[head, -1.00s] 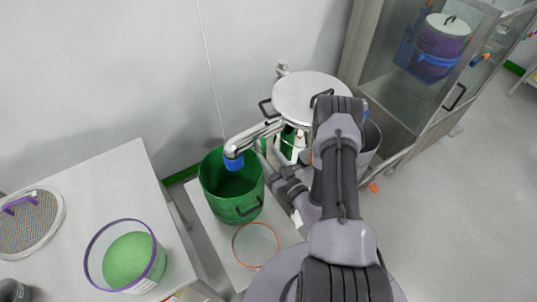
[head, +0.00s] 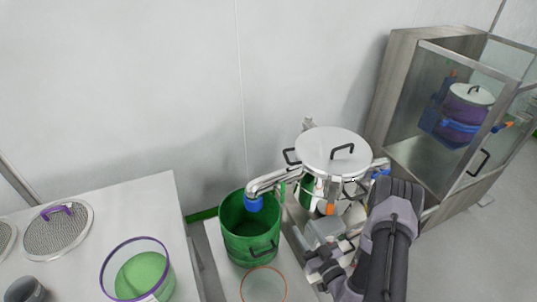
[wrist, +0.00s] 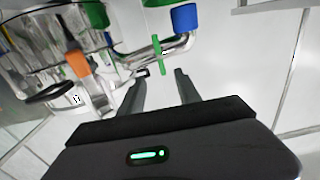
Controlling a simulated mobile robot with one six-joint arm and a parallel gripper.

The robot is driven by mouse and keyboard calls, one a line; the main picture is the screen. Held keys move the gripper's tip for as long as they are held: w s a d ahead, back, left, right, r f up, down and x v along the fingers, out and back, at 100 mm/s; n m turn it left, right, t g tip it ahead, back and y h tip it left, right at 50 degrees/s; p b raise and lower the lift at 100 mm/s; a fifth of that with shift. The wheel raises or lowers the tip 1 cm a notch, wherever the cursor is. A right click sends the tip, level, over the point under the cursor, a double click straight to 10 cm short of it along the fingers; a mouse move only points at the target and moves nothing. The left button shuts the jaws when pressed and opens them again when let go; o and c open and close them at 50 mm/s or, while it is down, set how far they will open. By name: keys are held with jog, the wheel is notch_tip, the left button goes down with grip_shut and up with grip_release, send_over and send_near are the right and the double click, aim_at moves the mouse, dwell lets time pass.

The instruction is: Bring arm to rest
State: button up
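My gripper (wrist: 161,78) shows in the wrist view with two dark fingers spread apart and nothing between them. A metal discharge pipe (wrist: 165,52) with a green valve handle and a blue end lies beyond the fingertips. In the head view, my arm rises at the lower right, in front of the lidded steel vessel (head: 332,153). My wrist is folded low to the left of the arm there, and the fingertips are hard to make out.
A green bucket (head: 235,236) stands under the pipe's blue end. A glass-fronted cabinet (head: 398,145) stands at the right. Grey floor (head: 500,240) is open at the right.

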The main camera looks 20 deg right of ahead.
jog(key=a+r+n+g+y+b, duration=0.2)
jog(key=a+r+n+g+y, duration=0.95)
jog(key=a+r+n, duration=1.15)
jog(key=s+a+n+g+h+b, duration=0.15)
jog(key=s+n+g, duration=0.25)
jog(key=s+n, duration=0.65)
jog(key=s+a+n+g+h+b, duration=0.1)
jog(key=s+n+g+h, duration=0.35)
jog(key=n, duration=1.15)
jog(key=s+d+r+n+t+h, duration=0.2)
jog(key=d+n+t, duration=0.2)
jog(key=n, duration=0.4)
jog(key=s+d+r+n+t+h+b, duration=0.1)
jog(key=s+d+r+n+t+h, duration=0.1)
jog(key=n, duration=0.7)
jog(key=shift+d+t+h, duration=0.65)
jog(key=shift+d+t, duration=0.25)
jog(key=shift+d, duration=0.35)
